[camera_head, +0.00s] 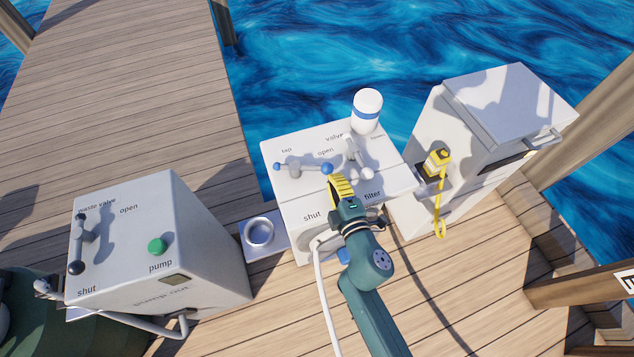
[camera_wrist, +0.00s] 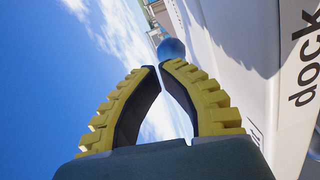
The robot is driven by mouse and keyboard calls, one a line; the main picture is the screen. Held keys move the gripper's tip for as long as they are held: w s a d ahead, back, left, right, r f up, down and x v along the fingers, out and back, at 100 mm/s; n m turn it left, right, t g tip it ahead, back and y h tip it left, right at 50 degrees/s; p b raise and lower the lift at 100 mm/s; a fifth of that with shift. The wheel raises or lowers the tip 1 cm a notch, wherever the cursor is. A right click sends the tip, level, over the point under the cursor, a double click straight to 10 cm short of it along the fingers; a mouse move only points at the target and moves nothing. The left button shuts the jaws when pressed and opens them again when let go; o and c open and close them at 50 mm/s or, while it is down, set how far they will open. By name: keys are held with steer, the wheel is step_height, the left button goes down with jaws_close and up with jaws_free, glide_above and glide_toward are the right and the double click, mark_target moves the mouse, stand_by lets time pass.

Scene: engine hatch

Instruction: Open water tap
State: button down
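The tap is a grey bar handle (camera_head: 300,167) with blue ball ends, lying across the top of the middle white box (camera_head: 292,150) by the "tap" label. My gripper (camera_head: 335,180) has yellow ribbed fingers and is close to the handle's right blue ball (camera_head: 327,168). In the wrist view my gripper (camera_wrist: 159,66) has its fingertips almost together, with nothing seen held between them. A blue ball (camera_wrist: 172,47) shows just beyond the tips, partly hidden by the right finger. I cannot tell whether they touch.
A grey valve handle (camera_head: 356,152) and a white bottle with a blue band (camera_head: 367,110) stand right of the tap. A white pump box (camera_head: 150,240) is at left. A white cabinet (camera_head: 480,125) with a yellow plug (camera_head: 437,160) is at right. A white hose (camera_head: 323,290) hangs in front.

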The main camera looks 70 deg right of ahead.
steer(key=s+a+r+p, duration=0.1)
steer(key=s+a+p, duration=0.2)
steer(key=s, duration=0.7)
steer(key=shift+s+a+r+p, duration=0.2)
steer(key=shift+a+p, duration=0.1)
steer(key=shift+p, duration=0.9)
